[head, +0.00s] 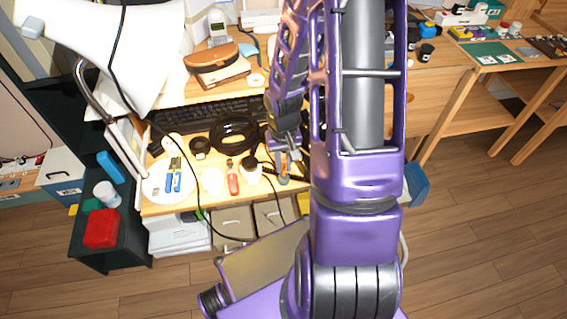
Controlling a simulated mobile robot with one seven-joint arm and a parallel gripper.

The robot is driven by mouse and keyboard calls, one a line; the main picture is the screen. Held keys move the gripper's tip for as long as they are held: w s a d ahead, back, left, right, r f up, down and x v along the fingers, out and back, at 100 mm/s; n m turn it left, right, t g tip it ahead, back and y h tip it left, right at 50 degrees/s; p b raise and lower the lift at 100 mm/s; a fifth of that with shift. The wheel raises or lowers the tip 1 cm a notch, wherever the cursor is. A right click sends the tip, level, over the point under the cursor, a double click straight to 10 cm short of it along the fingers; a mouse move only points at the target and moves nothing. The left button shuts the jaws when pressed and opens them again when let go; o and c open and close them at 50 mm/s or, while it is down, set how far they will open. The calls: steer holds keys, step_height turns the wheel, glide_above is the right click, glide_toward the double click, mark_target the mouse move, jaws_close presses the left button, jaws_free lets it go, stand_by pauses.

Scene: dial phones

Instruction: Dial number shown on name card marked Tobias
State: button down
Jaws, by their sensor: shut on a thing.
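A pale phone with a small screen (217,28) stands upright on the raised shelf at the back of the desk; its keys are too small to read. No card with the name Tobias can be made out. My gripper (283,160) points down over the front right part of the desk, well in front of the phone. It is shut on a small grey and orange object (284,172), whose exact kind I cannot tell. My arm hides part of the desk and the shelf.
A black keyboard (196,115) lies under the shelf. A black cable coil (234,132), a red-handled tool (233,180) and a white plate (160,188) with blue items crowd the desk. A brown case (212,58) sits on the shelf. A white lamp (80,40) overhangs the left side.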

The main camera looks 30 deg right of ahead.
steer(key=shift+f+b, duration=0.9)
steer(key=shift+f, duration=0.4)
steer(key=c, duration=0.8)
jaws_free()
steer(key=shift+o, duration=0.2)
step_height(320, 180, up, 18)
steer(key=p, duration=0.4)
steer(key=shift+f+p, duration=0.25)
steer(key=shift+p, duration=0.15)
steer(key=shift+w, duration=0.1)
